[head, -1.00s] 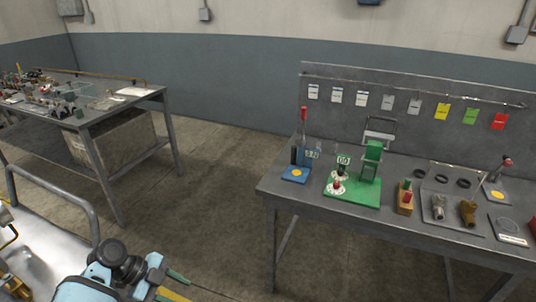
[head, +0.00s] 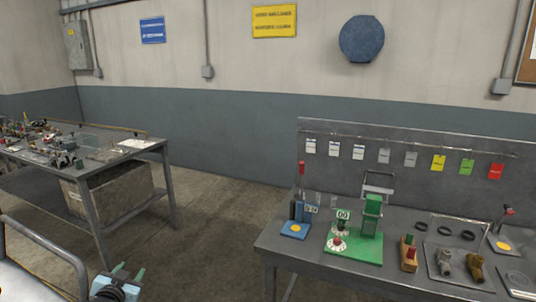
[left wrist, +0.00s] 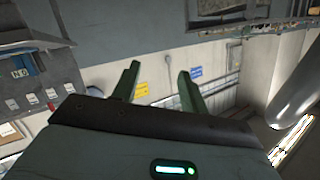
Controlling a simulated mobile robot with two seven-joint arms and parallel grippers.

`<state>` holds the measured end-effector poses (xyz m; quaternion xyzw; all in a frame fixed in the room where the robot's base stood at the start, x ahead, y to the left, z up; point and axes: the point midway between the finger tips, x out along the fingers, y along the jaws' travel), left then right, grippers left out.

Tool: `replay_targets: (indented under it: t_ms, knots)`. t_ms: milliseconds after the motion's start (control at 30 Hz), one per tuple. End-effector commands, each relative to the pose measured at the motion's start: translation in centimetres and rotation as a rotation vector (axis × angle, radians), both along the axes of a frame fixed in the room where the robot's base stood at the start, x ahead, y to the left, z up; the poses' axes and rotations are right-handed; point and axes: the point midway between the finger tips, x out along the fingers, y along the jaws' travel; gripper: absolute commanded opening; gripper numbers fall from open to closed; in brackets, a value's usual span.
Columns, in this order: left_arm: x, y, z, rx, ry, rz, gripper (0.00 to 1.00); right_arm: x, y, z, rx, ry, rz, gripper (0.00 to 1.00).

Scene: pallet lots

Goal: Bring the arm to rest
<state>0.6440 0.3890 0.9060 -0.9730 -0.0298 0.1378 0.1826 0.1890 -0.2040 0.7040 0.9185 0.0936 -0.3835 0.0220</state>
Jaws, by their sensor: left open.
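My left gripper (head: 127,274) shows at the bottom edge of the head view, left of centre. Its two green fingers also show in the left wrist view (left wrist: 157,78); they stand apart with nothing between them. It is over the open floor area between the two benches and touches nothing that I can see. Most of the left arm is below the picture. My right gripper is not in view.
A grey workbench (head: 277,246) on the right carries a green fixture (head: 356,250), a blue stand (head: 295,230) and fittings. Another bench (head: 88,160) with many small items stands at left. A metal rail (head: 45,241) is at the lower left. Bare floor (head: 205,215) lies between the benches.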

Motion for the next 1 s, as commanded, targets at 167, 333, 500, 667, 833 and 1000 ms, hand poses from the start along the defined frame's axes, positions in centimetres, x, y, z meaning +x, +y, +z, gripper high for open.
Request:
replay_targets:
  t_ms: [167, 333, 500, 667, 833, 1000]
  knots:
    - [-2.9, -2.1, -3.5, -0.032, 0.025, -0.024, 0.44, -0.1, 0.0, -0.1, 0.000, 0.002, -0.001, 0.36]
    - [-7.2, -4.6, -7.9, -0.058, 0.089, -0.054, 0.44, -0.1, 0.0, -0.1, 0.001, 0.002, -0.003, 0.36]
    - [-13.6, -7.8, -12.9, -0.101, 0.175, -0.086, 0.44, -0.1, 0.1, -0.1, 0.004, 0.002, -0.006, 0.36]
    - [-21.9, -11.2, -17.2, -0.161, 0.274, -0.113, 0.44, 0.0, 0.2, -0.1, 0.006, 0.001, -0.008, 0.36]
    - [-30.9, -14.5, -19.9, -0.231, 0.375, -0.124, 0.44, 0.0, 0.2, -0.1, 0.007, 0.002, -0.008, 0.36]
    - [-39.1, -16.9, -20.7, -0.296, 0.466, -0.118, 0.44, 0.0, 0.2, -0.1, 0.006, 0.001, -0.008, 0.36]
